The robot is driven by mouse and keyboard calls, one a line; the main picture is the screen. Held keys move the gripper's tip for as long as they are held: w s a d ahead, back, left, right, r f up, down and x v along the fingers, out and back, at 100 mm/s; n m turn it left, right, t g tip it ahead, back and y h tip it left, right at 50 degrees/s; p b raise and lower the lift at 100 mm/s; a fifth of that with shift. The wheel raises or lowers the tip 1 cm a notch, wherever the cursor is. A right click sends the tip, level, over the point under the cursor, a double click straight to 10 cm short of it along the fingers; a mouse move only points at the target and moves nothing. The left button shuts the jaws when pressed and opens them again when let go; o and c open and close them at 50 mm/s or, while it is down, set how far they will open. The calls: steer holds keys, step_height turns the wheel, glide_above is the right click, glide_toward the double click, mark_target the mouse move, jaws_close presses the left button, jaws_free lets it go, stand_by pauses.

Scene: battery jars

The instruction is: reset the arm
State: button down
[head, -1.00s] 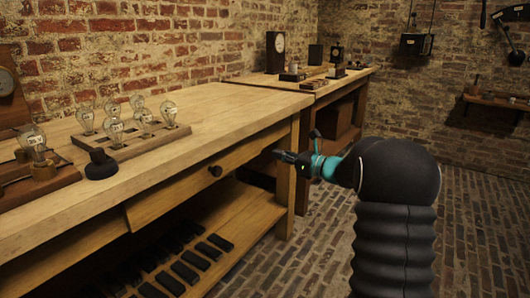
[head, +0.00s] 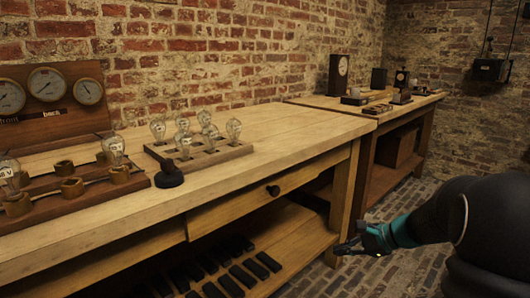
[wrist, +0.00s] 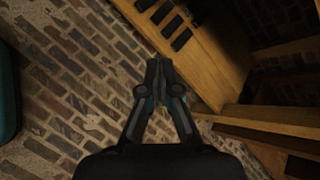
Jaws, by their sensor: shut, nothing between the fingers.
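My gripper (head: 346,246) is at the lower right of the head view, in front of the workbench's right leg and low shelf. In the wrist view my gripper (wrist: 155,62) points down past the shelf edge, over the brick floor. Its fingers are together with nothing between them. The wooden workbench (head: 300,125) runs along the brick wall, with a closed drawer (head: 230,213) under its top.
A rack of glass bulbs (head: 205,157) and a black round-based object (head: 169,178) stand on the bench. A gauge board (head: 60,118) is at the left. Dark blocks lie on the low shelf (head: 290,240). The brick floor (head: 405,275) is clear nearby.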

steer(key=s+a+r+n+h+p, duration=0.1)
steer(key=s+a+r+n+h, duration=0.1)
steer(key=s+n, duration=0.3)
steer(key=s+a+r+n+h, duration=0.1)
steer(key=s+r+n+h, duration=0.3)
steer(key=s, duration=1)
steer(key=s+a+r+n+h+p, duration=0.1)
steer(key=s+a+r+n+h, duration=0.1)
steer(key=s+n, duration=0.5)
steer(key=shift+s+a+r+n+h+p, duration=0.35)
steer(key=shift+s+r+h, duration=0.15)
steer(key=shift+s+r, duration=0.6)
